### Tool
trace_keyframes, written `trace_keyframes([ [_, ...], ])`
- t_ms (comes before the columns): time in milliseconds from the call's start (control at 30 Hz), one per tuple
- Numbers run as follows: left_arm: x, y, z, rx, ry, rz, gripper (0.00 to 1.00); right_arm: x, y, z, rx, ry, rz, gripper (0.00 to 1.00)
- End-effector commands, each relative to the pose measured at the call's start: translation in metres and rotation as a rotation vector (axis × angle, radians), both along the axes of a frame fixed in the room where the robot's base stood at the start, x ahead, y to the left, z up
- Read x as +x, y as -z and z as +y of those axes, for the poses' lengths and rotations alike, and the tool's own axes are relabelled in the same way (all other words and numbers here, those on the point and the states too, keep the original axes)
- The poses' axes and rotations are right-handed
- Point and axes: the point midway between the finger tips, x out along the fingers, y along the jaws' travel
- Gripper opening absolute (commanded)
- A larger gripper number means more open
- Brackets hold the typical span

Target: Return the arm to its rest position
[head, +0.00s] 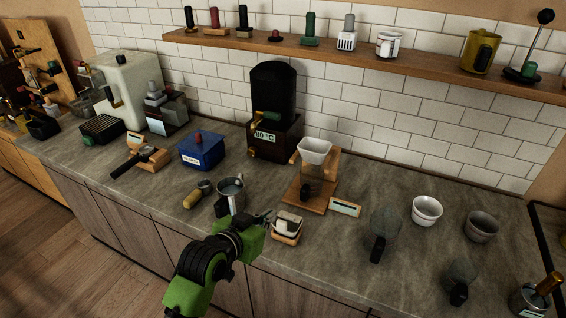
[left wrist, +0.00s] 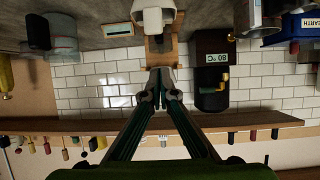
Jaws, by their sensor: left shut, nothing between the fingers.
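My green left arm comes in from the bottom of the head view, at the counter's front edge. My left gripper (head: 266,216) is small there, beside a small wooden holder with white contents (head: 287,226); I cannot tell if they touch. In the left wrist view, which is upside down, my left gripper (left wrist: 161,92) has its fingertips together with nothing between them. The wooden stand with a white dripper (head: 316,152) is beyond it; the dripper also shows in the left wrist view (left wrist: 154,17). My right gripper is not in view.
A metal pitcher (head: 230,192) and a wooden-handled tool (head: 196,195) are just left of the gripper. A black dispenser marked 80 °C (head: 274,105) stands at the wall. Glass vessels (head: 385,222) and bowls (head: 426,208) are to the right. A wall shelf (head: 390,66) runs above.

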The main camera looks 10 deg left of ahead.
Motion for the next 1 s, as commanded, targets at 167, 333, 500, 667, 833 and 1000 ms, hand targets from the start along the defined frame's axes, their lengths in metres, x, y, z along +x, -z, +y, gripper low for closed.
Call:
trace_keyframes([
  [167, -0.016, 0.015, 0.005, 0.012, -0.007, 0.044, 0.00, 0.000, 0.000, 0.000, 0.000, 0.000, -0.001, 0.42],
  [333, -0.090, 0.068, 0.029, 0.067, -0.044, 0.243, 0.00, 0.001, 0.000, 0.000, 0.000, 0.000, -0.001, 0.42],
  [500, -0.175, 0.107, 0.057, 0.130, -0.091, 0.451, 0.00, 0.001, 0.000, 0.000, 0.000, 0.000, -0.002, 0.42],
  [667, -0.234, 0.123, 0.075, 0.172, -0.125, 0.591, 0.00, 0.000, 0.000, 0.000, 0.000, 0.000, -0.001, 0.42],
  [833, -0.288, 0.130, 0.092, 0.212, -0.158, 0.712, 0.00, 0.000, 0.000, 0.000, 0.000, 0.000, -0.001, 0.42],
  [1000, -0.309, 0.156, 0.100, 0.234, -0.175, 0.781, 0.00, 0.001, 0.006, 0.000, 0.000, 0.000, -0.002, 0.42],
])
